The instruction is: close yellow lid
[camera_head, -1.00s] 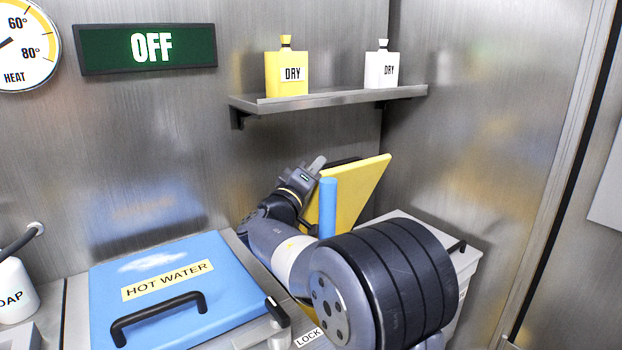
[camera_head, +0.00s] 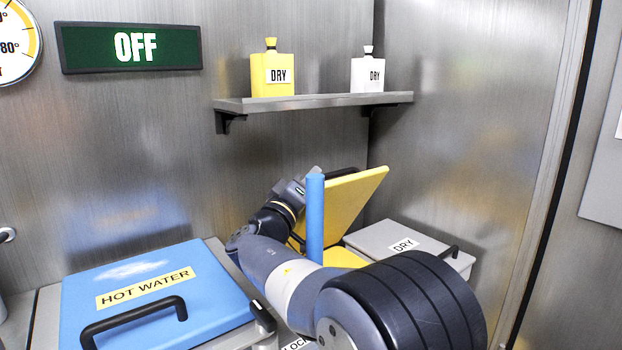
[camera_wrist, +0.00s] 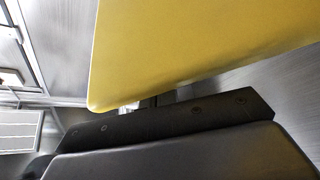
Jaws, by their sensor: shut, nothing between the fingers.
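The yellow lid (camera_head: 357,203) stands partly open, tilted up at a slant behind my arm in the head view. A yellow surface shows below it, partly hidden by a blue post and my arm. My gripper (camera_head: 315,174) is at the upper left edge of the lid, on its back side; its fingertips are partly hidden. In the wrist view the lid (camera_wrist: 200,45) fills the upper part, close to my gripper (camera_wrist: 150,103). The gripper is shut with nothing in it. I cannot tell whether it touches the lid.
A blue post (camera_head: 315,220) stands upright in front of the lid. A closed blue HOT WATER lid (camera_head: 215,302) lies left, a grey DRY lid (camera_head: 375,240) right. A shelf (camera_head: 320,100) with yellow and white bottles hangs above.

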